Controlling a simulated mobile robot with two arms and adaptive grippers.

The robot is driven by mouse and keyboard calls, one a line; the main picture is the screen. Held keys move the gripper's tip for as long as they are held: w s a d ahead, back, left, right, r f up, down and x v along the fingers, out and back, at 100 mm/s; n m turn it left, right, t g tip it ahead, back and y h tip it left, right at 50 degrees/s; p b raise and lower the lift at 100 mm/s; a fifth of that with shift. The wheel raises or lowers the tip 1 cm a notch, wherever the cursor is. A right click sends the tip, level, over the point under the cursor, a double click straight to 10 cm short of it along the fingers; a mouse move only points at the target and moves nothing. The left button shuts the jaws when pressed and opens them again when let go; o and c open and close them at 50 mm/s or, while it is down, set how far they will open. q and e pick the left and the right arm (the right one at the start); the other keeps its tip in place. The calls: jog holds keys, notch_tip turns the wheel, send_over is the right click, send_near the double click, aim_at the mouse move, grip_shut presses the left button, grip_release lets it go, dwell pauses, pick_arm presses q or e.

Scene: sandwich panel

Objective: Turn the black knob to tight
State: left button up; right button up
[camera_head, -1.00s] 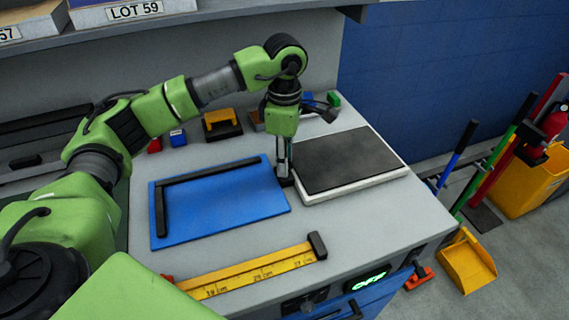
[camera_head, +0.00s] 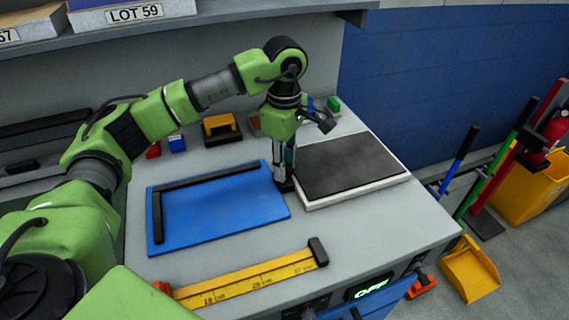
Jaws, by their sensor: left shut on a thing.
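My left gripper (camera_head: 284,178) points straight down between the blue board (camera_head: 222,205) and the white-edged dark panel (camera_head: 352,165). It is shut at the bench top on a small black piece, which I take to be the black knob (camera_head: 284,187). The fingers hide most of it, and no tight mark or pointer can be read. A black L-shaped bar (camera_head: 212,175) lies on the blue board. My right gripper is not in view.
A yellow ruler (camera_head: 250,281) with a black end block (camera_head: 318,251) lies near the bench front. A lit green OFF display (camera_head: 370,286) is on the front face. Small blocks and a yellow-black item (camera_head: 220,128) stand at the back. Tools and a yellow bin (camera_head: 525,185) stand right.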

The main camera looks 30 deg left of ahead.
pick_arm(q)
jog(key=o, duration=1.1)
notch_tip(320, 180, up, 12)
jog(key=shift+r, duration=0.1)
